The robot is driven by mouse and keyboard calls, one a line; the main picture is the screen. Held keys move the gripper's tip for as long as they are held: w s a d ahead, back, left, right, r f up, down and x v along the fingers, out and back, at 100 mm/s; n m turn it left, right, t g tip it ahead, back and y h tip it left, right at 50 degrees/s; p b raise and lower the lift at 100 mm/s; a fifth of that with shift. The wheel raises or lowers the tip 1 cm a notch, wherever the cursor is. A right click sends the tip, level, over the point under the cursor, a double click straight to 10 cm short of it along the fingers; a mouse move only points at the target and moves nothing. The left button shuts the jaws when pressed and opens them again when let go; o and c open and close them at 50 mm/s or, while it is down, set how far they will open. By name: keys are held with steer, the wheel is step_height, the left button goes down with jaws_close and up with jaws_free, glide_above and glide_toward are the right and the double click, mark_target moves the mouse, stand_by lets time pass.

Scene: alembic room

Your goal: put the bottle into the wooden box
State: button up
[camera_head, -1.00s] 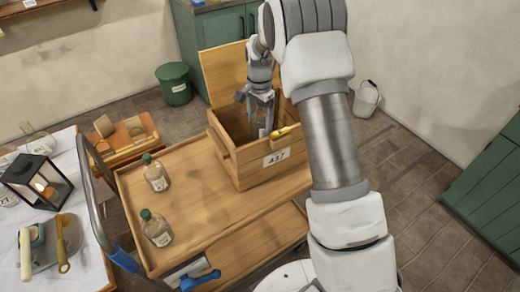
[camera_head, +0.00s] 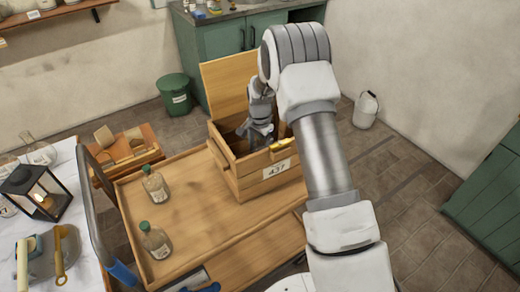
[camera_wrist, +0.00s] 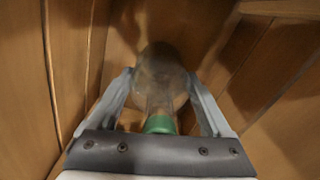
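The wooden box (camera_head: 256,177), with its lid raised and a "437" label on its front, stands on the wooden cart top. My gripper (camera_head: 260,138) reaches down inside it, and the box walls partly hide it in the head view. In the wrist view, a clear bottle (camera_wrist: 160,80) with a green cap lies between the two fingers of my gripper (camera_wrist: 160,80). The fingertips appear to touch both sides of its body. Wooden walls surround it. Whether its base touches the box floor is unclear.
Two other green-capped bottles, a far one (camera_head: 156,188) and a near one (camera_head: 155,243), stand on the left of the cart top (camera_head: 205,215). A lantern (camera_head: 37,192) stands on the left table.

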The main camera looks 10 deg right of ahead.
steer(key=shift+o, duration=1)
step_height(320, 180, up, 13)
steer(key=shift+f, duration=0.2)
steer(key=s+d+r+n+t, duration=0.1)
steer(key=s+r+n+t, duration=0.3)
steer(key=s+r, duration=1.25)
steer(key=s+d+r+n+t, duration=0.1)
steer(key=s+r+n, duration=0.2)
steer(key=s+n, duration=0.4)
steer(key=shift+s+t, duration=0.3)
steer(key=shift+s, duration=4.6)
